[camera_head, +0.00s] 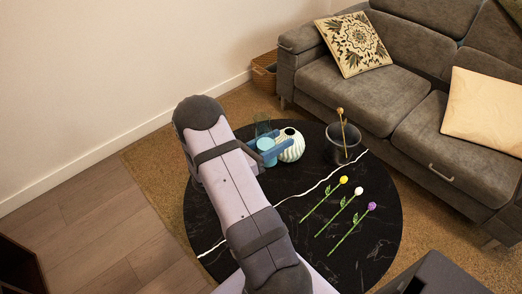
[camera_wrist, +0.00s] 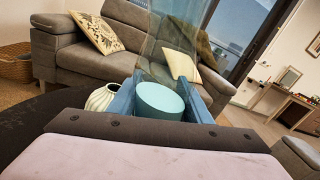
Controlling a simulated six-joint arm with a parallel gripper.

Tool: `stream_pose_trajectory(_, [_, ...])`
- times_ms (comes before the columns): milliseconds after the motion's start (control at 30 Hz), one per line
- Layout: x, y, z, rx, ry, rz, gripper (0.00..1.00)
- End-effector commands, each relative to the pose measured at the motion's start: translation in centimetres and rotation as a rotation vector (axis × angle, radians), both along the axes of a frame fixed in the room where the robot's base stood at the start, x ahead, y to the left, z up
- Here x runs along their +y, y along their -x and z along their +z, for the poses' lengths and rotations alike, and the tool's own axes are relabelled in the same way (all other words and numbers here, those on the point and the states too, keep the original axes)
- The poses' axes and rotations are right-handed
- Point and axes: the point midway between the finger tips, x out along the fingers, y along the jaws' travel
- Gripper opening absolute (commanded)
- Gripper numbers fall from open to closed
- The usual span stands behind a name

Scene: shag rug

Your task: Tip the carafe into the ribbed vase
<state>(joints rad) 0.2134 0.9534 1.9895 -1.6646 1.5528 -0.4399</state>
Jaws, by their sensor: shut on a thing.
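My gripper (camera_head: 275,151) has blue fingers and is shut on the carafe above the left part of the round table. The carafe has clear glass (camera_head: 263,128) and a teal round part (camera_head: 266,144) between the fingers. In the wrist view, its glass (camera_wrist: 172,40) rises above the teal part (camera_wrist: 160,102). I cannot tell whether that part is its contents or its base. The white ribbed vase (camera_head: 292,146) stands just right of the carafe, with its dark opening showing. In the wrist view the vase (camera_wrist: 101,98) is left of the fingers, partly hidden by my gripper.
The round black table (camera_head: 378,238) holds a dark pot (camera_head: 343,145) with a gold-coloured item upright in it, at the back right. Three flowers, yellow (camera_head: 325,199), white (camera_head: 342,211) and purple (camera_head: 352,227), lie on its right half. A grey sofa (camera_head: 345,92) stands behind.

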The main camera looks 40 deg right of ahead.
Motion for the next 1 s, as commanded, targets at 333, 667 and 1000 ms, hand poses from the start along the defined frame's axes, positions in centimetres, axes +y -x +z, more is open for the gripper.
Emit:
stream_pose_trajectory(333, [-7.0, 2.3, -5.7, 0.014, 0.001, -0.077, 0.07])
stream_pose_trajectory(667, [-13.7, 3.9, -8.5, 0.037, -0.001, -0.077, 0.07])
stream_pose_trajectory(1000, [-18.1, 1.1, -7.7, 0.090, -0.003, 0.076, 0.07])
